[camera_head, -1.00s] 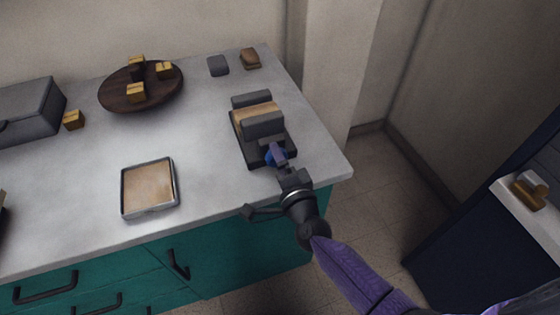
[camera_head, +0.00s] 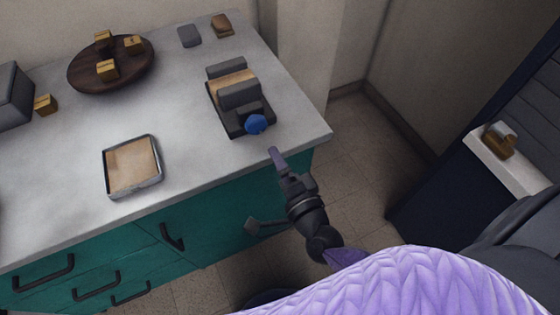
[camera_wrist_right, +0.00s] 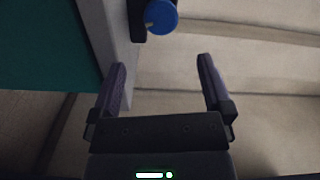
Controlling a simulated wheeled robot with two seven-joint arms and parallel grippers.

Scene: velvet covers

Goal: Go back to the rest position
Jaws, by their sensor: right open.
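My right gripper (camera_head: 277,160) is in front of the counter's right front corner, out over its edge, in the head view. In the right wrist view its two fingers (camera_wrist_right: 166,85) are spread apart with nothing between them. A dark device with grey blocks and a tan slab (camera_head: 240,98) stands on the counter, with a blue knob (camera_head: 256,124) at its near end. The knob also shows in the right wrist view (camera_wrist_right: 162,16), beyond the fingers and apart from them. My left gripper is not in view.
The counter (camera_head: 190,120) holds a square tray (camera_head: 158,181), a round wooden board (camera_head: 84,80) with several small yellow-brown blocks, and a grey box (camera_head: 12,95). A white ledge (camera_head: 520,172) with a small brown and white item stands at right. Floor (camera_head: 350,170) is clear between.

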